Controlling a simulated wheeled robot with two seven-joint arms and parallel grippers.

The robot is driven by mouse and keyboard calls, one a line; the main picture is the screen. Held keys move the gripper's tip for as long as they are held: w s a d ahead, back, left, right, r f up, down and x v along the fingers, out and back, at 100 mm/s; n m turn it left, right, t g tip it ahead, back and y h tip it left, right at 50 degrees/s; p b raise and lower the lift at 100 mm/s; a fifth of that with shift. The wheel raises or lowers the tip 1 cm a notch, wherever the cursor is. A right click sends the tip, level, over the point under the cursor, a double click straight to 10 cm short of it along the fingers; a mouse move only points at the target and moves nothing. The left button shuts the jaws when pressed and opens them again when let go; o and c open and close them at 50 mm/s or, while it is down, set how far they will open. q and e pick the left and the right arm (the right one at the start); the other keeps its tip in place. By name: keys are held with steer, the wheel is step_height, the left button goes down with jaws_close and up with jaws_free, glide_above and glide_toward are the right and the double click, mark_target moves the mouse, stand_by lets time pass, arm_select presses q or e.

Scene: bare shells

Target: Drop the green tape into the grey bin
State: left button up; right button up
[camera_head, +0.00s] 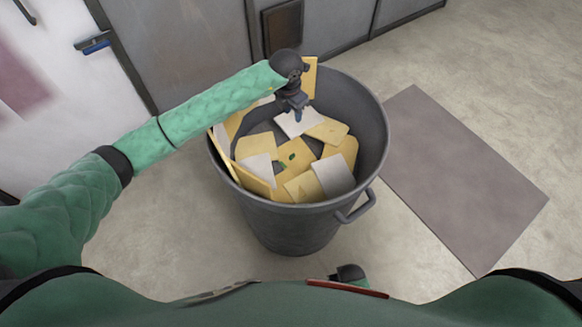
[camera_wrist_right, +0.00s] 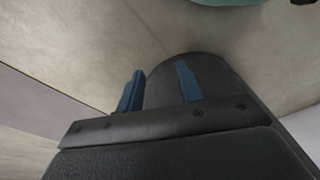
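The grey bin (camera_head: 262,217) stands upright on the floor in the head view, open at the top, with a handle on its right side. Small green bits (camera_head: 291,157) show among the boards inside it. They may be part of the green tape, but they are too small and too covered to be sure. My left gripper (camera_head: 298,116) points down over the bin's opening, near its far side. I see nothing clearly held in it, and its fingers are too small to judge. My right gripper (camera_wrist_right: 160,88) has its two blue fingers apart with nothing between them.
Yellow and white boards (camera_head: 335,175) fill the bin, some leaning on its wall. A flat grey-brown mat (camera_head: 462,180) lies on the floor to the right. A wall with a door (camera_head: 75,75) is behind. Floor in front of the bin is clear.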

arm_select(q)
steer(key=shift+r, duration=0.15)
arm_select(e)
steer(key=shift+w, duration=0.1)
